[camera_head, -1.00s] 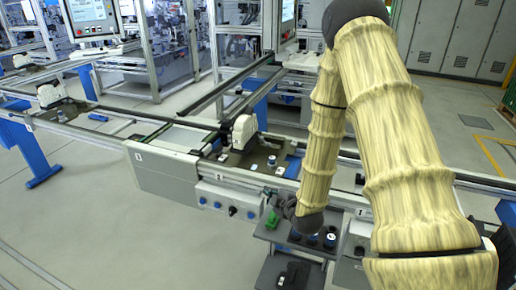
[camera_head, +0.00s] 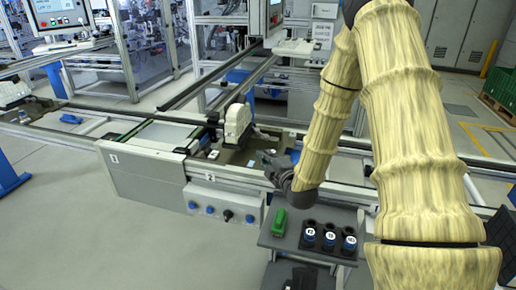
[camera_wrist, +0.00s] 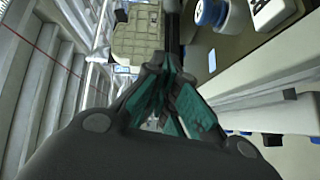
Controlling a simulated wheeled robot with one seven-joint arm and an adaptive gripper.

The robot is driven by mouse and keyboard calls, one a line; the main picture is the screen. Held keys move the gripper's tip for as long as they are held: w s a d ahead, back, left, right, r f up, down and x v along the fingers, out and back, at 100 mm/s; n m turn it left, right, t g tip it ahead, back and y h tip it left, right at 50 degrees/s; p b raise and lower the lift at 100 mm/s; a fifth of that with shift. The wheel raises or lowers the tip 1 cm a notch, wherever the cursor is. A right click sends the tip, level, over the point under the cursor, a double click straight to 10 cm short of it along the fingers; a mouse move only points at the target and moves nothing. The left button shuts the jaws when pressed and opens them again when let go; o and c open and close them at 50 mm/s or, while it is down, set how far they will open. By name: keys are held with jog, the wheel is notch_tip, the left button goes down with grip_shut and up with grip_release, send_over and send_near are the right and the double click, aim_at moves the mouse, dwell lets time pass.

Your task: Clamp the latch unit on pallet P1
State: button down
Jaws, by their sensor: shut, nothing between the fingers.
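A cream, upright unit (camera_head: 237,122), which I take for the latch unit, stands on a dark brown pallet (camera_head: 232,156) on the conveyor line. I cannot read a P1 mark on the pallet. My gripper (camera_head: 267,157) is just right of the unit, over the pallet's right end. In the wrist view its teal-padded fingers (camera_wrist: 168,88) are shut and empty. A beige block (camera_wrist: 137,38) lies beyond them, probably the same unit. A white-and-blue round part (camera_wrist: 208,12) and a white block with a black mark (camera_wrist: 270,12) are at upper right. Contact with the unit cannot be told.
A grey stand (camera_head: 295,245) in front of the line holds several dark cups with blue labels and a green part (camera_head: 279,222). A control box with knobs (camera_head: 222,203) hangs below the rail. A second cream unit (camera_head: 14,93) stands far left. Open floor lies at lower left.

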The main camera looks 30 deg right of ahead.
jog(key=shift+w+d+f+p, duration=0.15)
jog(key=shift+w+d+p, duration=0.7)
jog(key=shift+w, duration=0.9)
jog(key=shift+w+d+f+p, duration=0.2)
jog(key=shift+w+d+p, duration=0.6)
jog(key=shift+w, duration=0.9)
jog(key=shift+w+d+f+p, duration=0.15)
jog(key=shift+w+d+p, duration=0.45)
jog(key=shift+w+p, duration=0.8)
jog(key=shift+w+d+b, duration=0.1)
jog(key=shift+w+b, duration=0.15)
jog(key=shift+b, duration=0.1)
jog(key=shift+y+b, duration=0.3)
